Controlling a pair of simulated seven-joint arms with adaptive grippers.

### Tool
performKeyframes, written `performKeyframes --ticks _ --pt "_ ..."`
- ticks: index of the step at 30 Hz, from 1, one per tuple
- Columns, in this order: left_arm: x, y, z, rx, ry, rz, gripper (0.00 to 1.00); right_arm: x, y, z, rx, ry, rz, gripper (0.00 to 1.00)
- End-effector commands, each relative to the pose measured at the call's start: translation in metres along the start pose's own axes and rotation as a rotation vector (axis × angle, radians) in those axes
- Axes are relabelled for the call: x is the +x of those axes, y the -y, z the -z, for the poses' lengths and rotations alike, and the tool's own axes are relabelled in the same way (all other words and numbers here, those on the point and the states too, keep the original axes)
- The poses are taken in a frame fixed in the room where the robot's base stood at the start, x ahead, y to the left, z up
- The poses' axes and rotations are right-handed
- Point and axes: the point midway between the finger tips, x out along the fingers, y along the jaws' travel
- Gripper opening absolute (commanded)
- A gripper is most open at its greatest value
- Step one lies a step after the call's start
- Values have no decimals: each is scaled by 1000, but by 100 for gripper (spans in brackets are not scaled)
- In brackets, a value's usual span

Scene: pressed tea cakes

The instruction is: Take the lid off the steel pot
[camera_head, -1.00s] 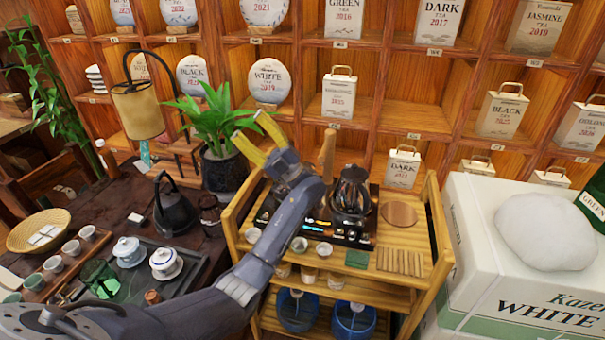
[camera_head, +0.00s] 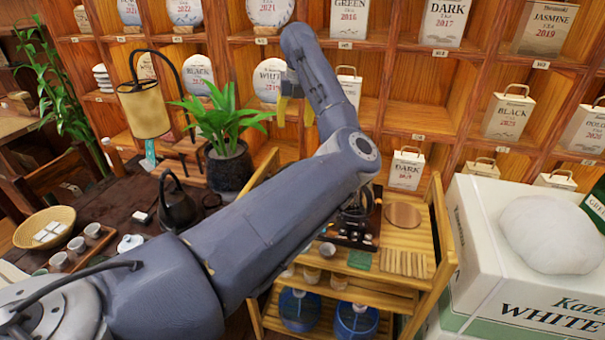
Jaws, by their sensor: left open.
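The dark, shiny pot (camera_head: 357,216) stands on the upper shelf of the wooden cart (camera_head: 408,262). My left arm covers its left and upper parts, so I cannot tell how its lid sits. My left gripper (camera_head: 295,110) has two yellow fingers pointing down and spread apart, with nothing seen between them. It appears above and to the left of the pot, in front of the wall shelves, and apart from the pot. My right gripper is not in view.
A round wooden mat (camera_head: 402,215) and a slatted mat (camera_head: 403,263) lie bare on the cart's right. A potted plant (camera_head: 228,166) and a dark kettle (camera_head: 178,208) stand left of the cart. White boxes (camera_head: 500,240) stand at right.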

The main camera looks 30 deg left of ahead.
Motion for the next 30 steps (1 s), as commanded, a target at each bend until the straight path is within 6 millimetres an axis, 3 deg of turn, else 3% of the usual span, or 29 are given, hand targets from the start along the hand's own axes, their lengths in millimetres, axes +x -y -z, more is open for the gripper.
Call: performKeyframes --ticks 8,21,30 --pt "16 19 6 -24 -38 57 52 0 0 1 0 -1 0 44" --pt "92 21 9 -25 -39 52 52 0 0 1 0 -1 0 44" --pt "125 23 10 -25 -36 52 52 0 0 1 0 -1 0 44"
